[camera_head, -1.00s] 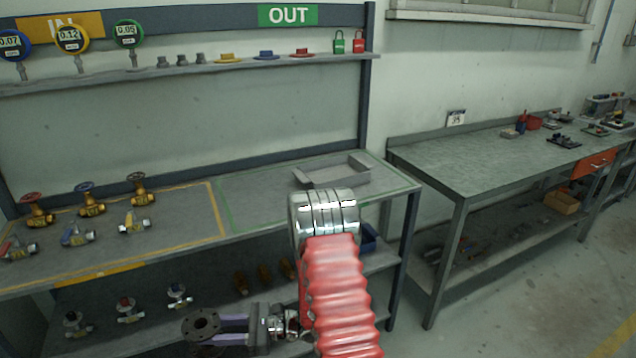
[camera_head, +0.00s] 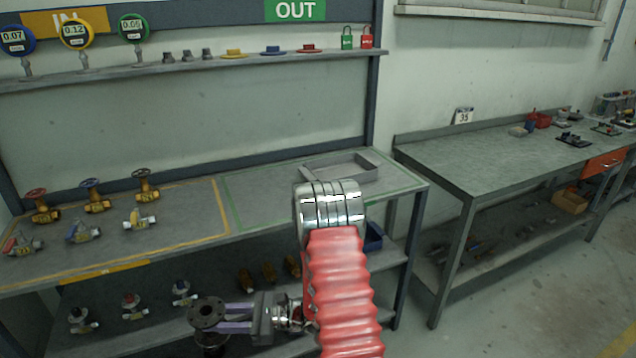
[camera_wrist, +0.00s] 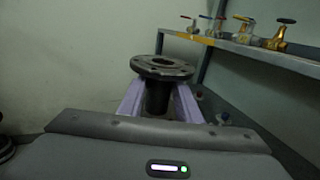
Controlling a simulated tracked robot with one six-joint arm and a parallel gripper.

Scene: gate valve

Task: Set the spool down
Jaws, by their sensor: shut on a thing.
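The spool (camera_head: 207,313) is a dark flanged pipe piece with bolt holes in its round top flange. My gripper (camera_head: 232,327) is shut on it, with purple fingers either side of its body. In the head view it is in front of the bench's lower shelf, at the bottom left of my red arm. In the wrist view the spool (camera_wrist: 160,75) stands upright between the two purple fingers (camera_wrist: 159,105). Its lower end is hidden there by my gripper's housing. I cannot tell whether anything supports it from below.
The bench top has a yellow-outlined area (camera_head: 180,240) with several valves and a green-outlined area (camera_head: 260,190) with a grey tray (camera_head: 312,173). The lower shelf (camera_head: 160,325) holds more valves and a blue bin (camera_head: 373,238). A second workbench (camera_head: 470,165) stands at right.

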